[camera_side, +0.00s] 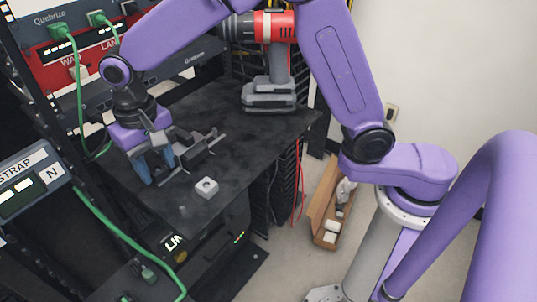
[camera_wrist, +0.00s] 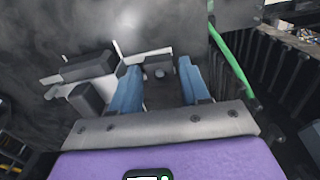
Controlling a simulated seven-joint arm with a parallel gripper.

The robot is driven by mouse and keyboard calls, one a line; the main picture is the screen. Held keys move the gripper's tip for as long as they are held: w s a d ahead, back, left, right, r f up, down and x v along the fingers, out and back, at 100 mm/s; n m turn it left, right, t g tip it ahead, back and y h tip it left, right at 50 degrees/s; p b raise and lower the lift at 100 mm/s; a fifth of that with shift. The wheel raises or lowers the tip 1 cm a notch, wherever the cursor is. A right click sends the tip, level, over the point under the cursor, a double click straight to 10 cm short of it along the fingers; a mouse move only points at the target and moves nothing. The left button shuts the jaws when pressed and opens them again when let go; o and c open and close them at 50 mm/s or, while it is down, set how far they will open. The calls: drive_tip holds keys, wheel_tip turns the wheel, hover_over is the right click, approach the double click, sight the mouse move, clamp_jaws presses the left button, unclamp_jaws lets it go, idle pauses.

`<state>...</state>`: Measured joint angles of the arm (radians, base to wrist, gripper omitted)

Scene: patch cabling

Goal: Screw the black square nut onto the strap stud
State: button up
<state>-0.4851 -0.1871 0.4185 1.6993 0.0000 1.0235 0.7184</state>
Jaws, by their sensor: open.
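My gripper (camera_side: 155,176) is low over the dark shelf at the left in the side view, fingers pointing down. In the wrist view its two blue fingers (camera_wrist: 158,72) are spread apart. Between them are a dark patch and a small round grey tip (camera_wrist: 159,71); I cannot tell whether these are the black nut and a stud. Neither finger visibly touches the tip. A light grey square block with a round hole (camera_side: 206,187) lies on the shelf, right of and nearer than the gripper. No black square nut or strap stud is clearly identifiable.
A grey bracket fixture (camera_side: 200,150) stands right beside the gripper; grey blocks (camera_wrist: 88,68) show left of the fingers. A red drill (camera_side: 270,62) stands at the shelf's back. Green cables (camera_side: 110,222) hang at left, one (camera_wrist: 228,60) right of the fingers. The shelf's middle (camera_side: 255,130) is clear.

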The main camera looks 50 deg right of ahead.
drive_tip(key=c, duration=0.8)
drive_tip(key=m, duration=0.4)
drive_tip(key=shift+c, duration=0.2)
drive_tip(key=m, duration=0.4)
drive_tip(key=shift+m, duration=0.4)
drive_tip(key=m, duration=0.3)
